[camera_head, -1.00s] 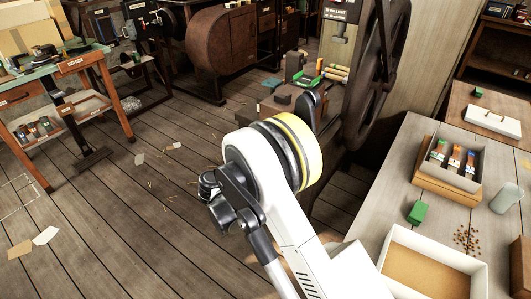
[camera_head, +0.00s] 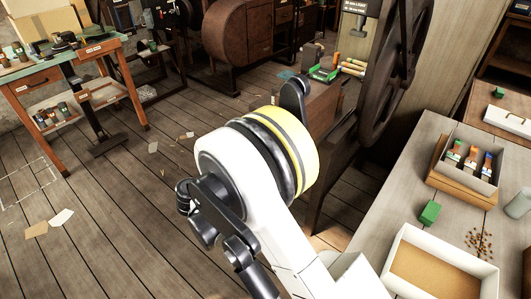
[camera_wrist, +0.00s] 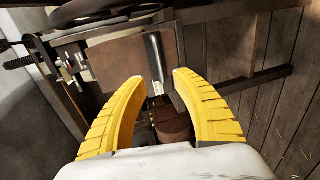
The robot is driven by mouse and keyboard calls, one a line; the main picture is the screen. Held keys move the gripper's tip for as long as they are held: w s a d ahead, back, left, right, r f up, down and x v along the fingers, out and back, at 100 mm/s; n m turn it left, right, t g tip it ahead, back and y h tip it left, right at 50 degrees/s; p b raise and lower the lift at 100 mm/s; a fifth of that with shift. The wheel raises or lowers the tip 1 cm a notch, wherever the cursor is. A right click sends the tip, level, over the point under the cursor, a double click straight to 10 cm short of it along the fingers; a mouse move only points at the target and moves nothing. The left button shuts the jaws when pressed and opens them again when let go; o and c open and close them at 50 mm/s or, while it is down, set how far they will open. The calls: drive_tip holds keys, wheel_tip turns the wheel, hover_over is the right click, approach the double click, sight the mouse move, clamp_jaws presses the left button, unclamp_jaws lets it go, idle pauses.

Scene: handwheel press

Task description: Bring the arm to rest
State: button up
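My white arm with a yellow band (camera_head: 298,145) stands folded in the middle of the head view, in front of the handwheel press. My gripper itself is hidden in that view. In the wrist view my gripper (camera_wrist: 161,80) has its two yellow fingers spread, with a clear gap between them and nothing held. A dark upright rod (camera_wrist: 155,58) and a reddish-brown block (camera_wrist: 172,122) of the press area show beyond and between the fingers. I cannot tell how far they are from the fingertips. The press's large dark handwheel (camera_head: 396,75) is right of my arm.
At the right, a grey table (camera_head: 392,190) holds an open white tray (camera_head: 405,284), a green block (camera_head: 430,213) and a box of coloured items (camera_head: 470,160). A workbench (camera_head: 62,72) stands at the left. The plank floor (camera_head: 110,215) between is mostly clear, with paper scraps.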

drive_tip(key=shift+s+a+r, duration=0.1)
drive_tip(key=shift+s+a, duration=0.1)
drive_tip(key=shift+s, duration=0.1)
drive_tip(key=s+d+r+m+g+y, duration=0.25)
drive_tip(key=d+r, duration=0.25)
drive_tip(key=d, duration=0.4)
drive_tip(key=s+d+r+m+g+y, duration=0.1)
drive_tip(key=s+d+r+g, duration=0.15)
drive_tip(key=d+r, duration=0.45)
drive_tip(key=s+d+m+y, duration=0.2)
drive_tip(key=s+d, duration=0.3)
drive_tip(key=s, duration=0.5)
drive_tip(key=s+d+m+y, duration=0.3)
drive_tip(key=s+d+m, duration=0.1)
drive_tip(key=s, duration=0.6)
drive_tip(key=shift+s+d+m+y, duration=0.25)
drive_tip(key=shift+d+m+y, duration=0.15)
drive_tip(key=shift+m, duration=0.25)
